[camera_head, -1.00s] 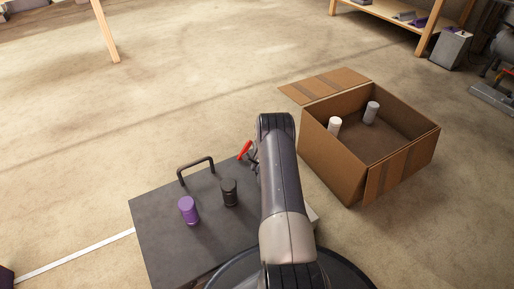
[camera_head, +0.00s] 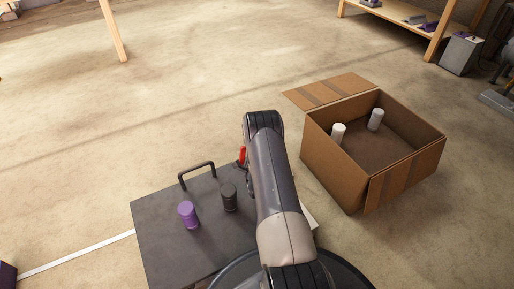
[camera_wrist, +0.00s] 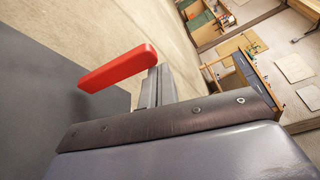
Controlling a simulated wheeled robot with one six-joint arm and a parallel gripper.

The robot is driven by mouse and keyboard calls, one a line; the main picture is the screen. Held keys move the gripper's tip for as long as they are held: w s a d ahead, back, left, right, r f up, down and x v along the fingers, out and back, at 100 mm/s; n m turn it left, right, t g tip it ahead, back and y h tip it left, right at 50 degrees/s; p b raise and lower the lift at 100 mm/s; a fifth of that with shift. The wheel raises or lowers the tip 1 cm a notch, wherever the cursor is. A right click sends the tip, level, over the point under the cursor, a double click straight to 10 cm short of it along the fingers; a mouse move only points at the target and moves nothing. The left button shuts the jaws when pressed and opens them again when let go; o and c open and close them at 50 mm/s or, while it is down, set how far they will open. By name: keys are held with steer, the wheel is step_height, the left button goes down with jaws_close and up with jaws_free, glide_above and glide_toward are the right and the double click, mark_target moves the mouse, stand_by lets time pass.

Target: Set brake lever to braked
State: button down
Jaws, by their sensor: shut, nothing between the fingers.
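The red brake lever (camera_head: 242,155) shows at the far right edge of the dark platform (camera_head: 160,245), partly covered by my arm in the head view. In the wrist view the red lever (camera_wrist: 118,68) is a long bar slanting across the upper left, its rounded end toward the right. My gripper (camera_wrist: 158,86) is shut and empty, its fingers close beside the lever's rounded end. I cannot tell whether they touch. The lever's base and any braked marking are hidden. In the head view my arm hides the gripper.
A purple cylinder (camera_head: 188,214) and a black cylinder (camera_head: 229,197) stand on the platform, near a black handle (camera_head: 197,168). An open cardboard box (camera_head: 333,174) with two white cylinders stands to the right.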

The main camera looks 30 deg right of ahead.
mark_target(241, 149)
steer(key=shift+w+a+r+b, duration=0.15)
steer(key=shift+a+b, duration=0.65)
steer(key=shift+a, duration=1)
